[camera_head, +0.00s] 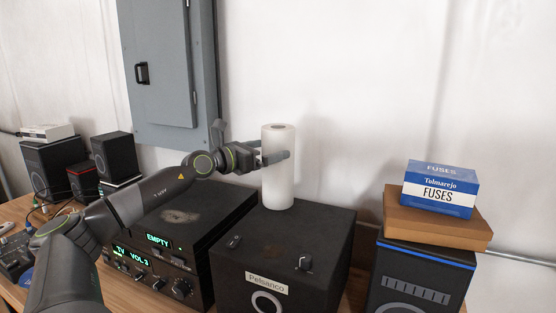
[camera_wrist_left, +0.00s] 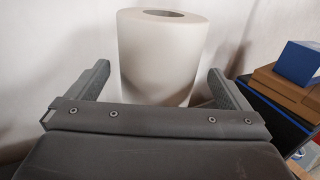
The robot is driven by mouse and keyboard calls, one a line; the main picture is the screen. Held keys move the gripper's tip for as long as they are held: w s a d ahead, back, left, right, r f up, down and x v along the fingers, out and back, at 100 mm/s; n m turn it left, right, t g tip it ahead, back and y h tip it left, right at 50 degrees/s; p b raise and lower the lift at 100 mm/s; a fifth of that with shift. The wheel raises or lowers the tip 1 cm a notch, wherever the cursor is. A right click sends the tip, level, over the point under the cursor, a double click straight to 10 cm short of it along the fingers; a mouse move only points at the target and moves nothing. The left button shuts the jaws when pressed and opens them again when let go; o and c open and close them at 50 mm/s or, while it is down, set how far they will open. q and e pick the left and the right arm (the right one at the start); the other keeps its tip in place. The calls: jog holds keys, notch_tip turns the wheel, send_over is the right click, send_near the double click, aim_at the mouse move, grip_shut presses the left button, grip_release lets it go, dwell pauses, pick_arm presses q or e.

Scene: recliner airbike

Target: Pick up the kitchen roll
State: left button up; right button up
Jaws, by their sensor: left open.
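The white kitchen roll (camera_head: 279,185) stands upright on the black Pelsanco speaker box (camera_head: 325,240) in the head view. It also fills the upper middle of the left wrist view (camera_wrist_left: 162,55). My left gripper (camera_head: 276,157) comes in from the left at the roll's upper half. Its fingers are open. In the left wrist view the fingers (camera_wrist_left: 160,85) lie on either side of the roll, with a gap visible at the left. Contact cannot be told. My right gripper is not in view.
An amplifier (camera_head: 175,235) with a green display stands left of the speaker box. A grey wall cabinet (camera_head: 165,70) hangs behind. Small speakers (camera_head: 115,157) stand at the left.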

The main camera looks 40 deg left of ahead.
pick_arm(q)
jog(key=shift+w+d+p, duration=0.1)
jog(key=shift+w+p, duration=0.8)
jog(key=shift+w, duration=0.2)
jog(key=shift+w+d+f+p, duration=0.1)
jog(key=shift+w+f+p, duration=0.1)
jog(key=shift+w, duration=0.25)
jog(key=shift+w+d+f+p, duration=0.1)
jog(key=shift+w+p, duration=0.1)
jog(key=shift+w, duration=0.2)
jog(key=c, duration=1.1)
jog(key=shift+c, duration=1.2)
jog(key=shift+a+r, duration=0.1)
jog(key=shift+r, duration=0.05)
